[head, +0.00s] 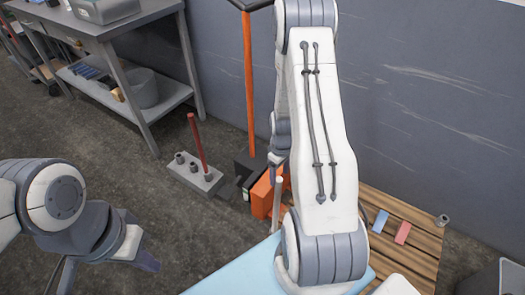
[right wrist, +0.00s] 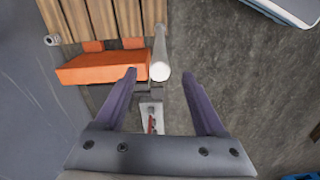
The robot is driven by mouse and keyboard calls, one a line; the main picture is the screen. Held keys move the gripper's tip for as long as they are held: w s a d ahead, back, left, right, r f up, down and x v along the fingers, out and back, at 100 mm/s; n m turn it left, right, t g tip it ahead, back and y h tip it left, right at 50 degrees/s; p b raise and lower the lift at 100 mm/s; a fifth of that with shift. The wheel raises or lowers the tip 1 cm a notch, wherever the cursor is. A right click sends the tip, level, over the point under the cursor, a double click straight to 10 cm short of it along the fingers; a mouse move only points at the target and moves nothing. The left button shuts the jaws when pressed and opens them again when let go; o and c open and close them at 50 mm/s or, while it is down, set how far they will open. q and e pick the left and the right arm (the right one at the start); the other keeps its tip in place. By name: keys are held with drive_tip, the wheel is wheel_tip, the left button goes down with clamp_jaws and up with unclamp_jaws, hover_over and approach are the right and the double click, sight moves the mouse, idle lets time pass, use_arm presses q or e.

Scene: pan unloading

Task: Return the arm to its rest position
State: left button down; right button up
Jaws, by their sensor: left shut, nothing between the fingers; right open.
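My right arm (head: 325,130) stands tall across the middle of the head view, its large white link rising to a joint at the top edge. My right gripper (right wrist: 158,74) shows in the right wrist view with its two purple fingers wide apart and nothing held between them. It points down over the floor, near an orange block and a pale post. In the head view it is mostly hidden behind the arm. My left gripper (head: 146,262) is low at the left of the head view, shut and empty, with its fingers partly in view.
A wooden pallet (head: 415,245) lies at the right, beside an orange block (right wrist: 102,68) and a pale post (right wrist: 160,55). A grey base with a red rod (head: 197,145) stands on the floor. A light blue surface (head: 235,275) is in front. A workbench (head: 110,28) stands back left.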

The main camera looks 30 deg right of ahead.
drive_tip(key=w+a+r+n+p, duration=0.15)
drive_tip(key=a+r+p, duration=0.45)
drive_tip(key=a+r, duration=1.3)
drive_tip(key=s+a+r+n+p, duration=0.1)
drive_tip(key=s+a+r+p, duration=0.1)
drive_tip(key=s+a+r, duration=0.4)
drive_tip(key=s+a+r+n+y+p, duration=0.1)
drive_tip(key=s+a+r, duration=0.4)
drive_tip(key=s+r, duration=0.6)
drive_tip(key=n+p, duration=0.1)
drive_tip(key=p, duration=0.1)
drive_tip(key=shift+s+a+r+p, duration=0.3)
drive_tip(key=shift+s+a+p, duration=0.05)
